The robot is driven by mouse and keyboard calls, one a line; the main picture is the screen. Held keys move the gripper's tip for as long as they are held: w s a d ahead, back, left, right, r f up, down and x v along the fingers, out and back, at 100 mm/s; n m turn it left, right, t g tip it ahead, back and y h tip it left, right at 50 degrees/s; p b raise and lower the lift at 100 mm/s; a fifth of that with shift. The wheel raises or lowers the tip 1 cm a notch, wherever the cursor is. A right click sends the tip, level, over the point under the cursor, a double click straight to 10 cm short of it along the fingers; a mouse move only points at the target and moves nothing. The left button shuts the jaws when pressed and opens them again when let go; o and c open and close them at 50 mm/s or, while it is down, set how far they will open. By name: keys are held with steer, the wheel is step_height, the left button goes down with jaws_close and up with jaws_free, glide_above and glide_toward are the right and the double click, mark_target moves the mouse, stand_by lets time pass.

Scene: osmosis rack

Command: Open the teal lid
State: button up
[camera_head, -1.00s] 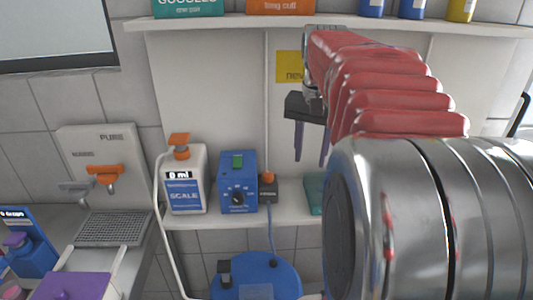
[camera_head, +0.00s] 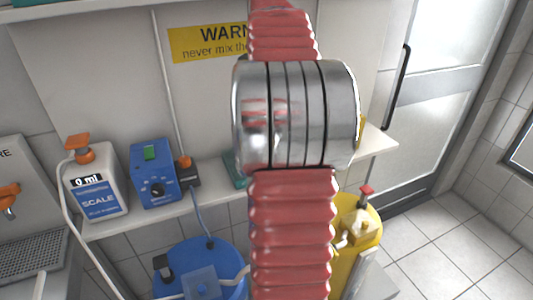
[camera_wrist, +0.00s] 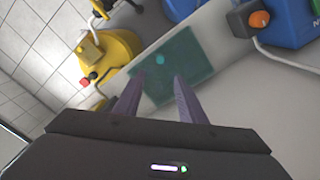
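The teal lid (camera_wrist: 172,72) is a flat plate lying on the white shelf in the wrist view, with a small round lighter spot near its middle. In the head view only a sliver of the teal lid (camera_head: 235,172) shows; my arm hides the rest. My gripper (camera_wrist: 160,82) is in the wrist view with its two purple fingers apart and nothing between them. The fingers point toward the lid's near edge; I cannot tell whether they touch it. My arm hides the gripper in the head view.
A blue box with a dial (camera_head: 155,178) and a scale bottle (camera_head: 97,190) stand on the shelf, left of the lid. A black socket with an orange knob (camera_head: 187,173) is beside it. Below are a blue tank (camera_head: 205,262) and a yellow tank (camera_head: 358,228). Open floor lies right.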

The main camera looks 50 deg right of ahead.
step_height(320, 180, down, 14)
steer(key=shift+r, duration=0.15)
stand_by(0.6)
steer(key=shift+c, duration=0.6)
jaws_close()
